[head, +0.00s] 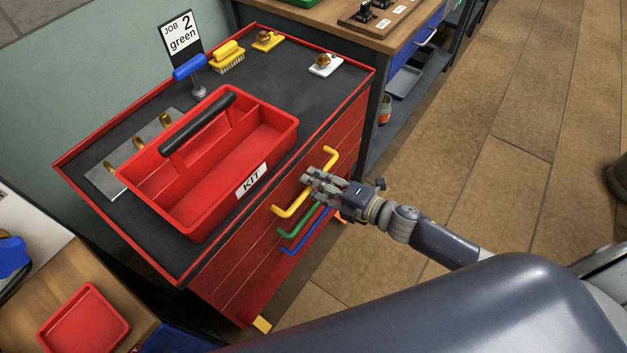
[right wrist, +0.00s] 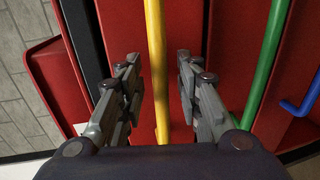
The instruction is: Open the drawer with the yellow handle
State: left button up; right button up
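The yellow handle (head: 291,208) is a long bar on the top drawer of a red cabinet, and the drawer looks closed. My right gripper (head: 312,180) is at the middle of this handle in the head view. In the right wrist view, the yellow handle (right wrist: 156,50) runs between the two spread fingers of my right gripper (right wrist: 159,80). Gaps show on both sides of the bar, so the gripper is open around it. My left gripper is not in view.
A green handle (head: 290,234) and a blue handle (head: 296,248) sit on the drawers below. A red KIT tote (head: 215,180) stands on the cabinet's dark top (head: 285,62). A workbench (head: 335,30) stands beyond the cabinet.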

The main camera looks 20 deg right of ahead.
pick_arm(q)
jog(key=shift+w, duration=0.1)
pick_arm(e)
jog(key=shift+w+a+f, duration=0.15)
jog(key=shift+w+a, duration=0.1)
jog(key=shift+w, duration=0.1)
grip_shut()
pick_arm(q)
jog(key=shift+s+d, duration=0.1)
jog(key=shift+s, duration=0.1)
pick_arm(e)
jog(key=shift+s+d, duration=0.1)
